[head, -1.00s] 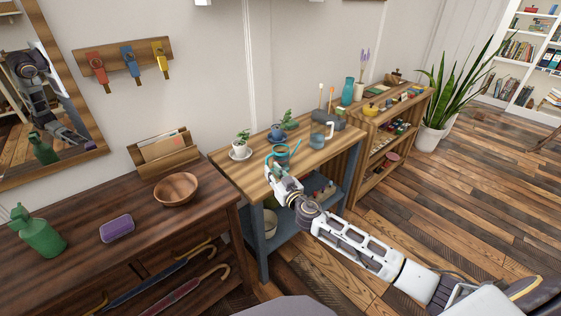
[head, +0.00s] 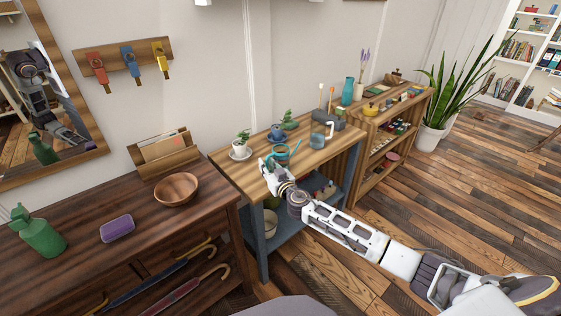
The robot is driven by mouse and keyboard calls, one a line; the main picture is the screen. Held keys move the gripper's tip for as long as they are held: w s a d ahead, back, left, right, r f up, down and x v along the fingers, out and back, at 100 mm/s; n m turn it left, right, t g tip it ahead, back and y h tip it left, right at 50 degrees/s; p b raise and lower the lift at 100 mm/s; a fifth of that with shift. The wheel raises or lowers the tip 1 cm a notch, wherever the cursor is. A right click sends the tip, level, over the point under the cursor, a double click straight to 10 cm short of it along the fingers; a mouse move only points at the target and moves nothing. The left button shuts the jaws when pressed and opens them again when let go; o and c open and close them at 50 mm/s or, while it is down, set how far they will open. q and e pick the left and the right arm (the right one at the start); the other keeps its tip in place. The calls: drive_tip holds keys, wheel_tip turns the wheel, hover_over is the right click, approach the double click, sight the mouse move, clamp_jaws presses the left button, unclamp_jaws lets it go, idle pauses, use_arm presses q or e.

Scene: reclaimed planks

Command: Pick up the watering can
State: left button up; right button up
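The teal watering can (head: 281,152) stands on the wooden top of the blue-legged table (head: 318,160), near its front edge. Its left part is hidden behind my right gripper. My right gripper (head: 267,163) is at the can's left side in the head view, close to it. I cannot tell whether it touches the can, and its fingers are too small and turned away to show a gap. My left gripper is not in view.
A potted plant on a saucer (head: 240,154) stands left of the can. A blue pot with a plant (head: 289,122) and a glass pitcher (head: 319,135) stand behind and right. A dark table with a wooden bowl (head: 176,188) is at left.

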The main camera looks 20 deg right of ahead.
idle(0.5)
clamp_jaws()
drive_tip(key=shift+w, duration=0.1)
